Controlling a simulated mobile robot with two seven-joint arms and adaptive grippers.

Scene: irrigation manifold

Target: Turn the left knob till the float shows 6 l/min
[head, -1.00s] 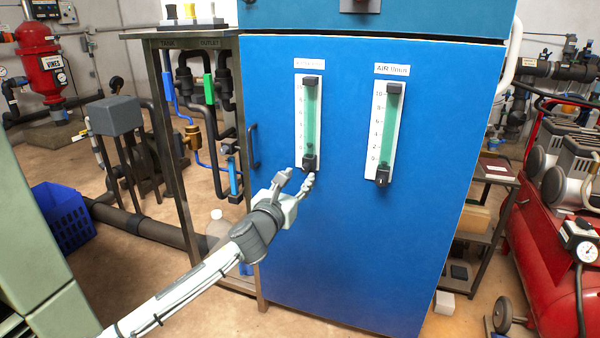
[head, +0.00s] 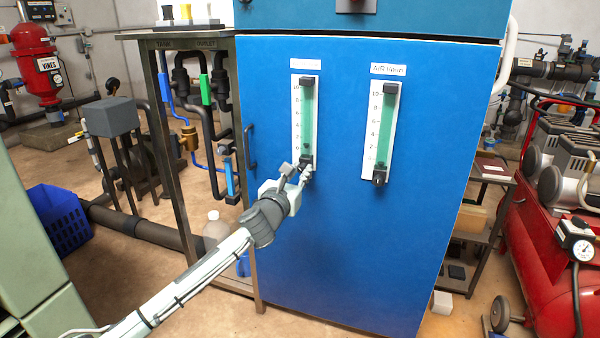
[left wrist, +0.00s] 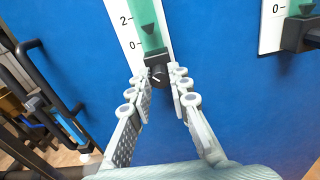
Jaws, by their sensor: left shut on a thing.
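The left flowmeter (head: 308,115) is a white scale with a green tube on the blue cabinet front. Its black knob (left wrist: 157,70) sits at the tube's lower end. My left gripper (head: 298,172) is at this knob, and in the left wrist view its two fingers (left wrist: 160,80) stand on either side of it, shut on it. The dark float (left wrist: 148,30) stands low in the tube, between the 0 and 2 marks. In the head view the fingers partly hide the knob. My right gripper is not in view.
A second flowmeter (head: 390,120), labelled for air, hangs to the right with its own black knob (head: 379,179). A cabinet handle (head: 250,147) is to the left. A pipe stand (head: 150,120) is left of the cabinet; a red compressor (head: 550,250) stands right.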

